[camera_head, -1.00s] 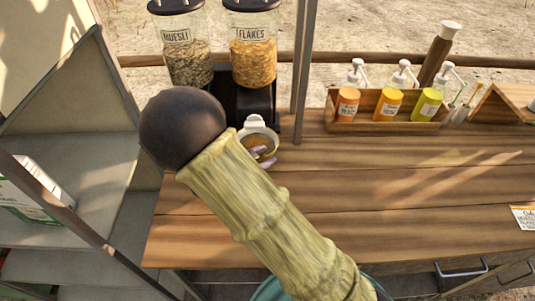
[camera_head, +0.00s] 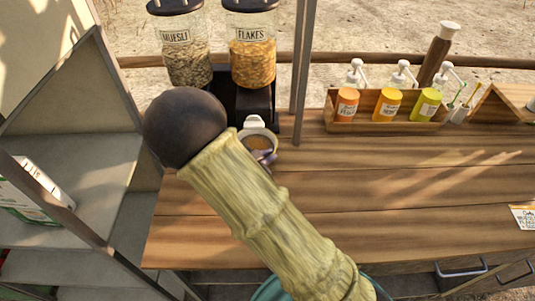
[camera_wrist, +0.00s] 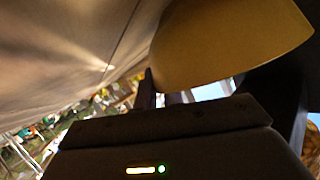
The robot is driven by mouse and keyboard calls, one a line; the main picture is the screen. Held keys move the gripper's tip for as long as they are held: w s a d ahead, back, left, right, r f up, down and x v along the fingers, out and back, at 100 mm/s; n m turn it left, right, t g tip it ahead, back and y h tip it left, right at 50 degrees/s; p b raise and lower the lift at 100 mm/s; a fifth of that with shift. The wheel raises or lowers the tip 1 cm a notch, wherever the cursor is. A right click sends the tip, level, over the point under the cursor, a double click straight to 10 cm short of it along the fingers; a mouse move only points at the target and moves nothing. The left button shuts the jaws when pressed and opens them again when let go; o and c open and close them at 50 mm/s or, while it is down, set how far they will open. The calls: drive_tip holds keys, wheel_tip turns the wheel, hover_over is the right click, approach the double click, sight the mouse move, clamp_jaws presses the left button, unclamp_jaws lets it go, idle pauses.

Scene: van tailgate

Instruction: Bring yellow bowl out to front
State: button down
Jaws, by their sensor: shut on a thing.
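The yellow bowl (camera_head: 257,141) sits at the foot of the flakes dispenser in the head view, with brown content or a brown inside showing below a pale spout. My gripper (camera_head: 265,157) is at its near side, mostly hidden by my own arm; only purplish finger parts show. In the wrist view the yellow bowl (camera_wrist: 230,42) fills the upper right, its curved wall close above the fingers. My gripper (camera_wrist: 160,92) is shut on the bowl's near edge; the exact contact is partly hidden.
The muesli dispenser (camera_head: 187,62) and flakes dispenser (camera_head: 253,60) stand behind the bowl. A metal post (camera_head: 303,75) rises to their right. A wooden caddy (camera_head: 385,126) holds several bottles. The wooden counter (camera_head: 400,180) is clear in the middle. A grey shelf (camera_head: 75,125) stands left.

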drive_tip(key=shift+s+a+p, duration=0.2)
drive_tip(key=shift+s+p, duration=0.05)
drive_tip(key=shift+s, duration=2.4)
drive_tip(key=shift+s+a+p, duration=0.15)
drive_tip(key=shift+s+p, duration=0.05)
drive_tip(key=shift+s, duration=2.45)
drive_tip(key=shift+s+p, duration=0.35)
drive_tip(key=shift+s, duration=2.95)
drive_tip(key=c, duration=1.5)
unclamp_jaws()
drive_tip(key=shift+o, duration=0.2)
drive_tip(key=shift+a, duration=0.1)
drive_tip(key=p+v, duration=0.1)
drive_tip(key=v, duration=1.6)
drive_tip(key=shift+s+a, duration=0.1)
